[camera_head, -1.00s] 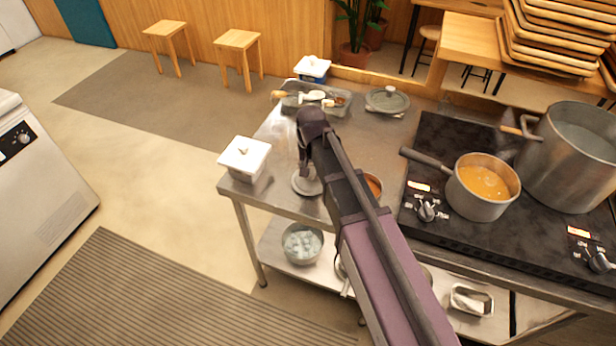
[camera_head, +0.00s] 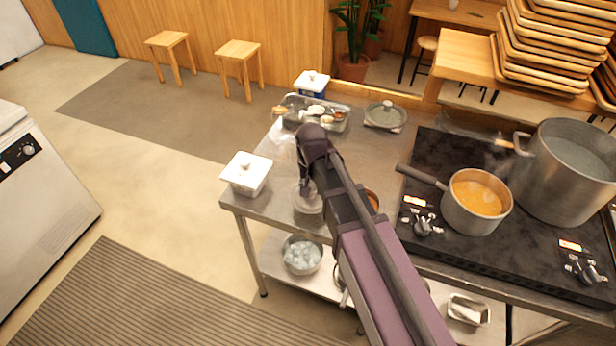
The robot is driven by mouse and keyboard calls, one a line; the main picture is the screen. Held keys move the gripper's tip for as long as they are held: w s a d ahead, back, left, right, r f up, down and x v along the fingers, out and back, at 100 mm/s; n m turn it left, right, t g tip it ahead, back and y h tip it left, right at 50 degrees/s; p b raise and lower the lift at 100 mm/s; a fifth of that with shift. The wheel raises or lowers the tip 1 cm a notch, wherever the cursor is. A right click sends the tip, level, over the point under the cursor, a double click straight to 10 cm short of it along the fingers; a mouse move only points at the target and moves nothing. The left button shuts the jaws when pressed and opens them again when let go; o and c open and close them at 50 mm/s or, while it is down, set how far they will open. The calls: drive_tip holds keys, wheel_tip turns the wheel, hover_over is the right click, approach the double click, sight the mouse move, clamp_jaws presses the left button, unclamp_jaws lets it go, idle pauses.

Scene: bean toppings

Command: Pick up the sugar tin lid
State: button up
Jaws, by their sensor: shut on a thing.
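My gripper (camera_head: 306,194) points down over the left part of the steel counter, partly hidden by my own arm. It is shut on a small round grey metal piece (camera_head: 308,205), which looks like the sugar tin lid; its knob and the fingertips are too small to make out. I cannot tell whether a tin is under it or whether it is clear of the counter. A white square tin with a knobbed lid (camera_head: 246,172) stands to the left, at the counter's edge.
The steel counter (camera_head: 275,203) also holds a tray of toppings (camera_head: 290,122), a blue tin with a white lid (camera_head: 312,83) and a lidded grey dish (camera_head: 384,116) at the back. An orange-filled pot (camera_head: 460,219) and a large pot (camera_head: 555,185) stand on the stove at right.

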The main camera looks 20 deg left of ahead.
drive_tip(key=s+d+r+p, duration=0.1)
drive_tip(key=s+d, duration=0.3)
drive_tip(key=s, duration=0.7)
drive_tip(key=shift+s, duration=0.1)
idle(0.5)
